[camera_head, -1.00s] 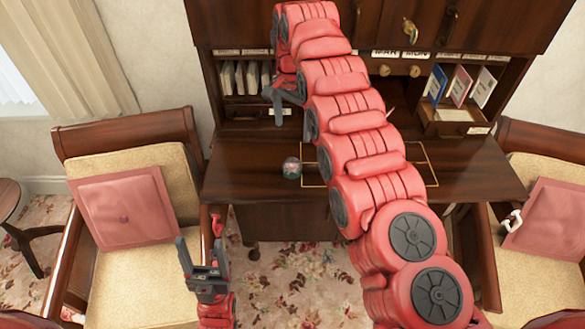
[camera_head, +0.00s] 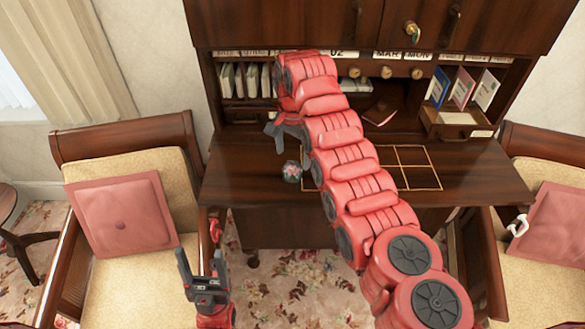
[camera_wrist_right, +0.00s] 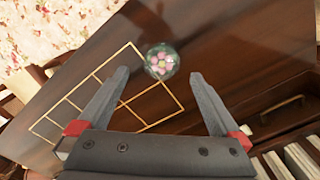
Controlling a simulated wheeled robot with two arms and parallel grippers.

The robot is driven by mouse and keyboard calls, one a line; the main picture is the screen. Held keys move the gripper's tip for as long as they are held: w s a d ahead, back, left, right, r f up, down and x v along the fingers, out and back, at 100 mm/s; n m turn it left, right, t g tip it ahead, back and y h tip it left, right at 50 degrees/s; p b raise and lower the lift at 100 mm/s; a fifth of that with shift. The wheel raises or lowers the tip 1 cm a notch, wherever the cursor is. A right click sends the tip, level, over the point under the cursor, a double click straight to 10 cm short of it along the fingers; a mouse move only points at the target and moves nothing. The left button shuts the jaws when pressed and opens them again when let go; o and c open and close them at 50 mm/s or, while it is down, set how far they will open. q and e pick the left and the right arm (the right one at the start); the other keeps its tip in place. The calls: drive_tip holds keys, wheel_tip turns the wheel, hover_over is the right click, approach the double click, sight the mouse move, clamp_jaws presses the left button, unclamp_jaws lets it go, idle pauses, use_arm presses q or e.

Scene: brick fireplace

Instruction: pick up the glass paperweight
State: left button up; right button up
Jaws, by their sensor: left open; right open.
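The glass paperweight (camera_head: 292,171) is a small clear ball with a pink flower pattern inside. It rests on the desk top (camera_head: 250,180), by the left edge of the gold-lined grid. My right gripper (camera_head: 278,140) is open and empty above the desk, just behind the paperweight. In the right wrist view, the paperweight (camera_wrist_right: 162,61) lies beyond the fingertips of the right gripper (camera_wrist_right: 158,75), roughly centred between them and apart from both. My left gripper (camera_head: 200,265) is open and empty, low in front of the left chair and far from the paperweight.
The desk's shelf (camera_head: 245,82) with papers and small drawers stands behind my right gripper. Cushioned chairs flank the desk, the left one holding a pink cushion (camera_head: 120,215). The gold-lined grid (camera_head: 415,168) is empty where visible. My right arm hides part of the desk.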

sight(292, 164)
drive_tip(key=shift+f+p, duration=0.15)
drive_tip(key=shift+p, duration=0.15)
wheel_tip(292, 164, down, 4)
drive_tip(key=p, duration=0.3)
drive_tip(key=shift+w+a, duration=0.1)
drive_tip(key=shift+w, duration=0.05)
drive_tip(key=shift+f, duration=0.45)
clamp_jaws()
